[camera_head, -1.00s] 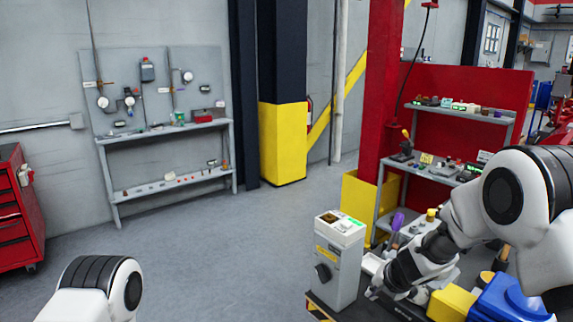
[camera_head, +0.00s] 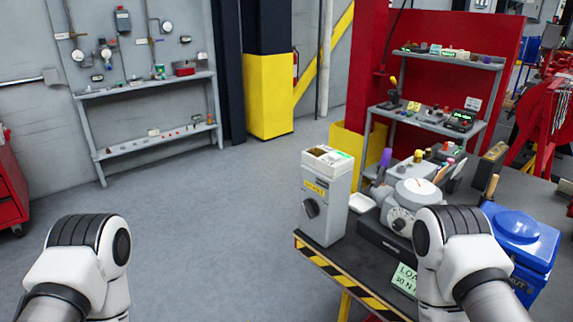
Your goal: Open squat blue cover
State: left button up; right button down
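A squat blue box with a rounded blue cover (camera_head: 516,226) stands on the right of the dark workbench. The cover sits flat on the box body (camera_head: 530,268), and part of the box's left side is hidden behind my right arm. My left arm shows at the lower left and my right arm at the lower right, in front of the bench. Neither gripper is in view.
The workbench (camera_head: 318,262) has a striped front edge. It carries a grey box with a dark knob (camera_head: 324,195), a white round-topped device (camera_head: 414,198), a green label (camera_head: 404,279) and small tools. Open floor (camera_head: 200,215) lies to the left.

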aim_at(532, 246)
jog(key=z, duration=1.4)
